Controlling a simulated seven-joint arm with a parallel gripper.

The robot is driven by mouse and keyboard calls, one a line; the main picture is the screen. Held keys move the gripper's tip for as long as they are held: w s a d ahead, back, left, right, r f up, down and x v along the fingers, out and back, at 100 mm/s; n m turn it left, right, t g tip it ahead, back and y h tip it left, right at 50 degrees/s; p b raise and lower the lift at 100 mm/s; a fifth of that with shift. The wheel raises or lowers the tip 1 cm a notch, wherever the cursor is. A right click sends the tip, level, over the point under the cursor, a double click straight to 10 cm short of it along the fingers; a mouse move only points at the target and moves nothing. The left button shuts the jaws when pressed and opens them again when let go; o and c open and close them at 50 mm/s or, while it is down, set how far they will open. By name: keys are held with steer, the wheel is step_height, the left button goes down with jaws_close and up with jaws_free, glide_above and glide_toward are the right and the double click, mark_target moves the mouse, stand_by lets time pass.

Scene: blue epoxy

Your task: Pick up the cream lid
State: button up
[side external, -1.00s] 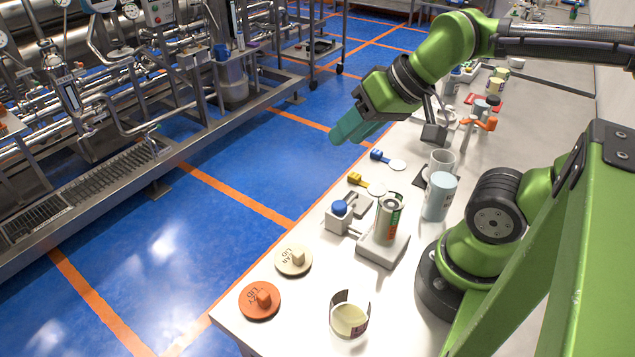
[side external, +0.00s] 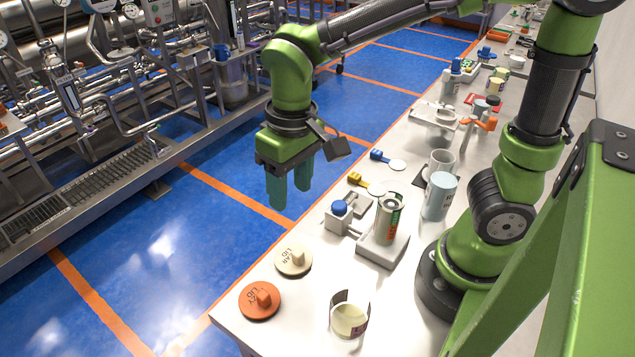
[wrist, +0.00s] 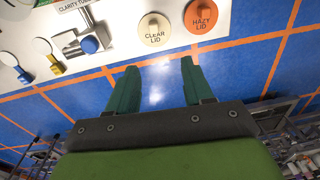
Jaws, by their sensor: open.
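The cream lid (side external: 293,259) is a round disc with a raised knob, lying flat near the table's front edge. In the wrist view the cream lid (wrist: 155,29) reads "CLEAR LID" and lies beyond the fingertips. An orange lid (side external: 260,300), reading "HAZY LID" in the wrist view (wrist: 205,17), lies beside it. My gripper (side external: 289,198) points down, open and empty, with teal fingers. In the side view it appears above and behind the cream lid, apart from it. The wrist view shows the gap between the fingers (wrist: 158,88) with only floor in it.
A labelled can on a grey stand (side external: 382,250) and a blue-knobbed fixture (side external: 340,218) stand behind. Yellow (side external: 357,180) and blue (side external: 380,156) scoops lie further back.

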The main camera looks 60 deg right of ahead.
mark_target(296, 250)
steer(key=shift+m, duration=0.3)
steer(key=f, duration=1.6)
steer(key=shift+w+d+f, duration=0.1)
steer(key=shift+d+f, duration=0.1)
jaws_close()
